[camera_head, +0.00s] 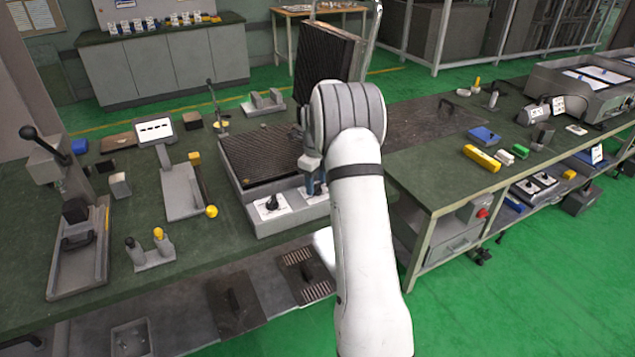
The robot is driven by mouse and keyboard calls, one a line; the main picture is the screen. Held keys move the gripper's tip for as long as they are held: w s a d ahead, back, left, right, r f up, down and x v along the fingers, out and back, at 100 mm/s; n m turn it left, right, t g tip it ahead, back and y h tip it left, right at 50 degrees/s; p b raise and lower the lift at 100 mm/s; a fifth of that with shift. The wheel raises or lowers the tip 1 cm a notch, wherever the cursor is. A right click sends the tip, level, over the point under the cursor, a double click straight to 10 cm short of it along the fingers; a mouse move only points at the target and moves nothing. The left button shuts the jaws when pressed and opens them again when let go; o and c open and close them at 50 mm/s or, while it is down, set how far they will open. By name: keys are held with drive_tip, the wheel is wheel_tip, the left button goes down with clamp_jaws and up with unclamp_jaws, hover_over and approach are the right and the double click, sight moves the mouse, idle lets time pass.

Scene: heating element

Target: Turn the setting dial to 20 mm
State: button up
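The heating device (263,228) stands on the green workbench, with a black ribbed lower plate (262,152) and a raised black ribbed upper plate (325,50). Its grey front panel carries a black dial (271,203) on a white scale plate at the left. A second white scale plate (310,198) sits to the right, and its knob is mostly hidden by my gripper. My gripper (318,188) points down at this right plate, to the right of the left dial. My arm covers much of it, so the finger opening and any contact are unclear. The scale marks are too small to read.
A clamp stand (180,190) with a yellow-knobbed lever and a two-peg holder (150,250) stand left of the device. A lever press (75,235) is at far left. Yellow (482,158) and blue (483,135) blocks lie on the right bench.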

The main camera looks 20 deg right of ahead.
sight(316, 184)
drive_tip(key=shift+o, duration=1.1)
drive_tip(key=shift+f, duration=0.1)
wheel_tip(316, 184, up, 8)
drive_tip(key=shift+f, duration=0.1)
drive_tip(key=s+a+r+n+t, duration=0.1)
drive_tip(key=s+a+r+n, duration=0.45)
drive_tip(key=s+n, duration=0.2)
drive_tip(key=s+a+r+n, duration=0.4)
drive_tip(key=s+a+n, duration=0.2)
drive_tip(key=s, duration=0.2)
drive_tip(key=s+a+f+n, duration=0.1)
drive_tip(key=s+a+n, duration=0.2)
drive_tip(key=s+n, duration=0.5)
drive_tip(key=s+a+f+n+t, duration=0.1)
drive_tip(key=s+a+n, duration=0.3)
drive_tip(key=s+n, duration=0.4)
drive_tip(key=s+f, duration=0.1)
drive_tip(key=s, duration=0.3)
drive_tip(key=shift+s+t, duration=0.2)
drive_tip(key=shift+t, duration=0.1)
